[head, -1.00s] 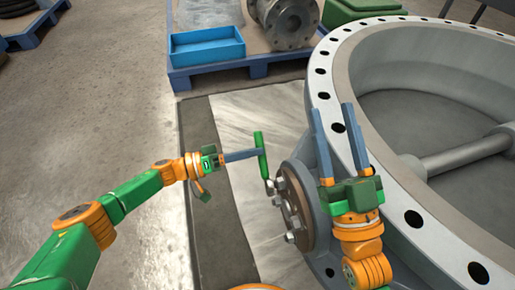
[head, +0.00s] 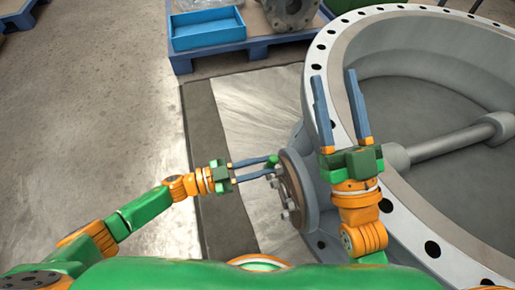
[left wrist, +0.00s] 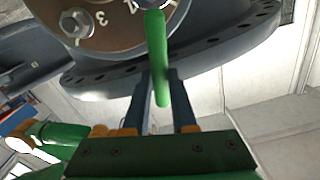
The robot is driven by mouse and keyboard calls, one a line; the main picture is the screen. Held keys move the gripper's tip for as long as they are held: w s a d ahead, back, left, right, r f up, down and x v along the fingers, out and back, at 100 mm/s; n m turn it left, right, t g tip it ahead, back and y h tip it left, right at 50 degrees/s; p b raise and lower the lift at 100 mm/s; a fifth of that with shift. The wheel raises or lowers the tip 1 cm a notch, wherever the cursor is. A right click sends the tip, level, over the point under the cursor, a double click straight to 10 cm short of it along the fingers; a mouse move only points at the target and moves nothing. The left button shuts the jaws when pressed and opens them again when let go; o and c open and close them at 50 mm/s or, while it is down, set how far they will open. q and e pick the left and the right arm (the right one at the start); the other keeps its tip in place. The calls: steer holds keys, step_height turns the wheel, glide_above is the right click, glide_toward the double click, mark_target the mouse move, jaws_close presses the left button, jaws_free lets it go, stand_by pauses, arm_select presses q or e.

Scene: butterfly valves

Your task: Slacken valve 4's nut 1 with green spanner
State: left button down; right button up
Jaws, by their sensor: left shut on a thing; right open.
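The green spanner (head: 273,161) is held in my left gripper (head: 268,166), which is shut on its handle. In the left wrist view the green handle (left wrist: 161,60) passes between the fingers (left wrist: 161,75), and its head end lies at a nut at the top edge, mostly cut off. I cannot tell how fully it sits on that nut. The round brown plate (head: 291,190) on the valve's side carries several nuts; nut 3 (left wrist: 77,23) shows clear. My right gripper (head: 336,76) is open and empty above the valve's rim.
The large grey valve ring (head: 322,110) with its bolt-holed flange fills the right. A blue tray (head: 207,38) and a metal pipe piece (head: 290,12) stand on a blue pallet (head: 182,64) at the back. The floor on the left is clear.

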arm_select(q)
steer(key=shift+s+m, duration=0.15)
steer(key=shift+m, duration=0.15)
steer(key=v, duration=0.5)
stand_by(0.4)
